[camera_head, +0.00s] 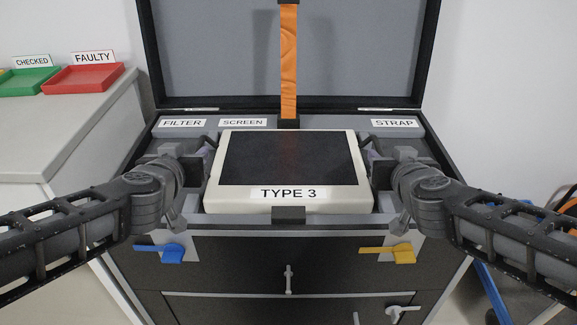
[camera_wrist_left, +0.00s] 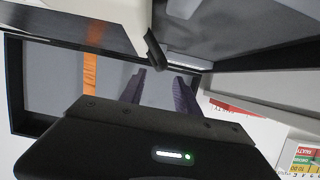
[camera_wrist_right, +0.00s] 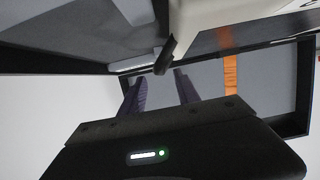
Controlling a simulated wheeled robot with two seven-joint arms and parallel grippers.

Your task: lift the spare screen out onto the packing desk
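The spare screen (camera_head: 293,157) is a cream-framed panel with a dark face and a "TYPE 3" label. It lies face up in the open case (camera_head: 285,222), between the arms. A dark handle shows at its left side in the left wrist view (camera_wrist_left: 154,50), and another at its right side in the right wrist view (camera_wrist_right: 164,56). My left gripper (camera_head: 197,153) is at the left side and my right gripper (camera_head: 380,153) at the right side. Both have fingers apart, with the handle lined up between them; contact is not visible.
The case lid (camera_head: 215,55) stands open behind with a hanging orange strap (camera_head: 289,65). Labels read FILTER, SCREEN and STRAP. A pale desk (camera_head: 60,145) at left bears a green tray (camera_head: 27,82) and a red tray (camera_head: 85,79). Blue (camera_head: 172,254) and yellow (camera_head: 403,254) latches are in front.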

